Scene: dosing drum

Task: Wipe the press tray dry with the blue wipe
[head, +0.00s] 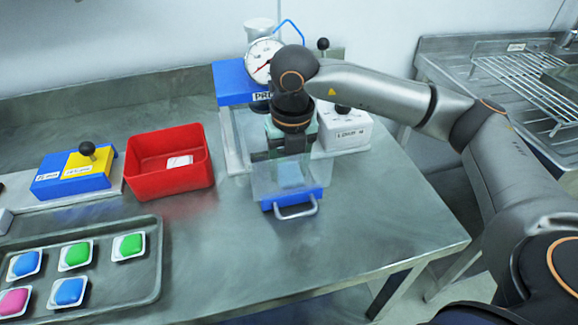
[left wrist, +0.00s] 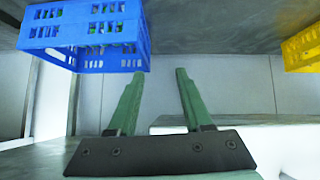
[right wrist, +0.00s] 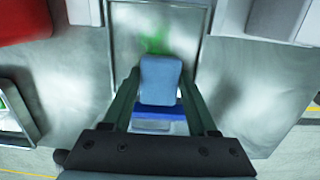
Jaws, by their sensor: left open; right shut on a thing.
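The press tray (head: 262,186) is pulled out in front of the press, with a blue front (head: 293,200) and a grey bar handle. My right gripper (head: 290,170) points down over it, shut on the blue wipe (head: 291,178). In the right wrist view the blue wipe (right wrist: 160,80) sits between the fingers, in front of a green smear (right wrist: 156,44) on the grey tray surface. Whether the wipe touches the tray I cannot tell. My left gripper (left wrist: 152,75) is open and empty, seen only in the left wrist view.
A red bin (head: 168,180) stands left of the tray. A grey tray of coloured pods (head: 150,285) lies front left. A white box (head: 344,135) stands beside the press. A blue crate (left wrist: 85,30) is near my left gripper. The front right bench is clear.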

